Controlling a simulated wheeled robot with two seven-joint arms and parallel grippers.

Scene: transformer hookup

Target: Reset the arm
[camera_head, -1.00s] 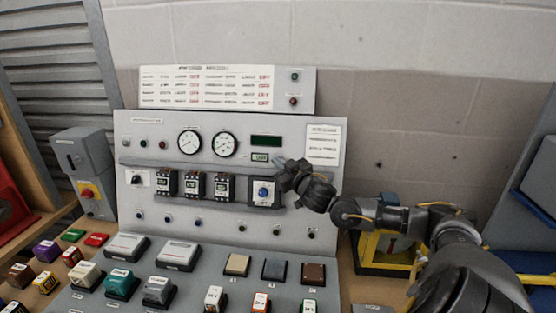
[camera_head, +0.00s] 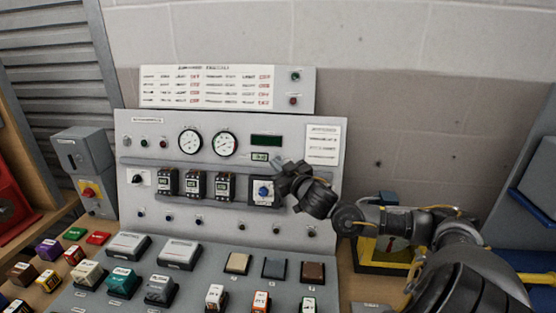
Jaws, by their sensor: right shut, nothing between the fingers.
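My right arm comes in from the right in the head view. Its gripper (camera_head: 277,162) is shut and empty, in front of the upright grey panel (camera_head: 150,208). The fingertips are small and close to the lit green display, just above the module with the blue knob (camera_head: 263,191). I cannot tell whether they touch the panel. My left gripper is not in view.
A grey switch box (camera_head: 85,160) stands at left. A yellow-framed item (camera_head: 372,262) sits behind my right arm. The wall above is clear.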

